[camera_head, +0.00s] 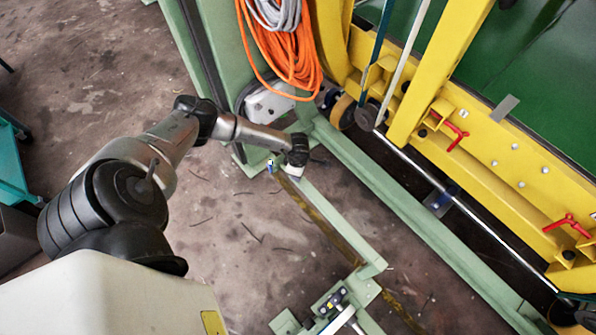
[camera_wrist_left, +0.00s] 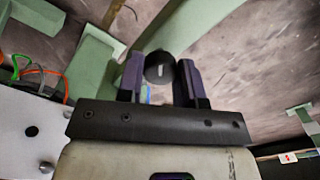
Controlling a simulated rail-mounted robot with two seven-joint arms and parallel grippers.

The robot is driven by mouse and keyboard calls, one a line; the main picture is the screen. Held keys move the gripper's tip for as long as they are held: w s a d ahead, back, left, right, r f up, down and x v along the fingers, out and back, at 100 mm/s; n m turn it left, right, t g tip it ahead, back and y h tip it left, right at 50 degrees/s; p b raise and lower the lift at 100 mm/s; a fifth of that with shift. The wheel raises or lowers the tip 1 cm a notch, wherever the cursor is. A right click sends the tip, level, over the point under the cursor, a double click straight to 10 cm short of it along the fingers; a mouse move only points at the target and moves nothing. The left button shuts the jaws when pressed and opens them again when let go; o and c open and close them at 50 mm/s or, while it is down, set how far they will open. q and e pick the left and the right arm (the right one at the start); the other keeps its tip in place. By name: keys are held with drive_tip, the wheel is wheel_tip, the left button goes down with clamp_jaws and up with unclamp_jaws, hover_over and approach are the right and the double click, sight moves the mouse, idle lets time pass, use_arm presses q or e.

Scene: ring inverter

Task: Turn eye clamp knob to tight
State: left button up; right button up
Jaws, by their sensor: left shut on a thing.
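A round black knob (camera_wrist_left: 159,68) with a light mark on its face sits between the two dark fingers of my left gripper (camera_wrist_left: 161,78) in the left wrist view. The fingers are shut on it from both sides. The knob is too small or hidden to make out there. A small blue and white part (camera_head: 269,164) shows at the gripper. My right gripper is in neither view.
A green frame beam (camera_head: 335,225) runs along the floor below the gripper. The green column (camera_head: 215,60) carries a coiled orange cable (camera_head: 283,45). A yellow frame (camera_head: 480,130) with red handles (camera_head: 568,224) stands right. Concrete floor at left centre is clear.

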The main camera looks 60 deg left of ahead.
use_arm(q)
drive_tip(key=m, duration=0.4)
drive_tip(key=shift+m+b, duration=0.4)
drive_tip(key=shift+m, duration=1.4)
drive_tip(key=o, duration=0.9)
